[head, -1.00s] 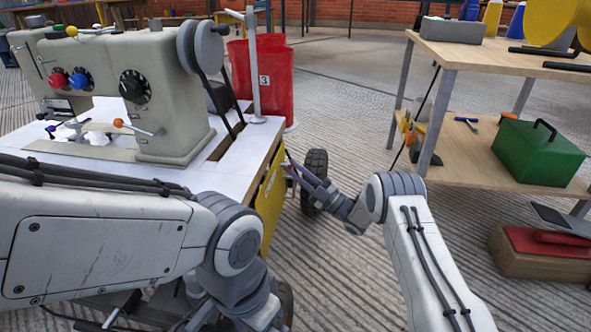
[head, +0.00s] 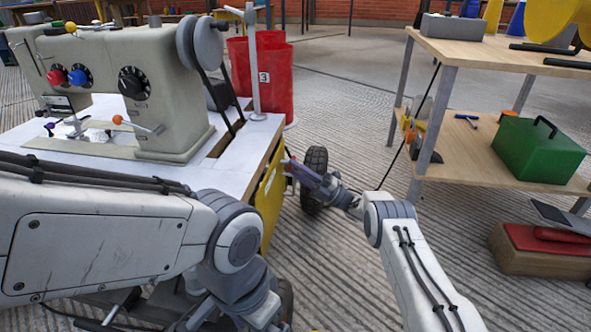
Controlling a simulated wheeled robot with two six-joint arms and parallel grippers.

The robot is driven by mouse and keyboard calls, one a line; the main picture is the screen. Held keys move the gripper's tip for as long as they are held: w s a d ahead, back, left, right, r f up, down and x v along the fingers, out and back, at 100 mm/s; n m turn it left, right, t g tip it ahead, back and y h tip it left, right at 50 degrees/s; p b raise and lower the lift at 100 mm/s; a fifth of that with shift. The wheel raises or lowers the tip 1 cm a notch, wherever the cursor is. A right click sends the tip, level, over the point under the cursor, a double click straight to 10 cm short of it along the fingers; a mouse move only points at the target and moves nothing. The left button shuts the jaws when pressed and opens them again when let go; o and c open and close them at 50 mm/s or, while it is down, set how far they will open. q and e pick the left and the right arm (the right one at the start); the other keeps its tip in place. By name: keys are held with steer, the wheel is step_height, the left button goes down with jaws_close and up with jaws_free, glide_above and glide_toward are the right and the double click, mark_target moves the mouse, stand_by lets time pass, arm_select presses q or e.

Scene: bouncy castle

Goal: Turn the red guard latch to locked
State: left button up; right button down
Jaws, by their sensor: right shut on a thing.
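The yellow guard panel (head: 268,205) is on the right side of the white sewing machine table. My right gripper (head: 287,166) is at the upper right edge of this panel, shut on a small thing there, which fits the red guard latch. The latch is hidden by the fingers, so its position cannot be read. My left arm crosses the lower left. Only a small part of what looks like my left gripper (head: 284,326) shows at the bottom edge, and its jaws cannot be made out.
The beige sewing machine (head: 160,85) stands on the white table (head: 235,160). A black wheel (head: 315,170) is just behind my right gripper. Red bins (head: 273,75) stand behind the table. A wooden shelf (head: 460,165) with a green toolbox (head: 538,152) is at the right.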

steer(key=c, duration=0.8)
jaws_free()
steer(key=shift+c, duration=0.2)
steer(key=p+v, duration=0.1)
steer(key=v, duration=0.9)
steer(key=shift+d+f, duration=0.2)
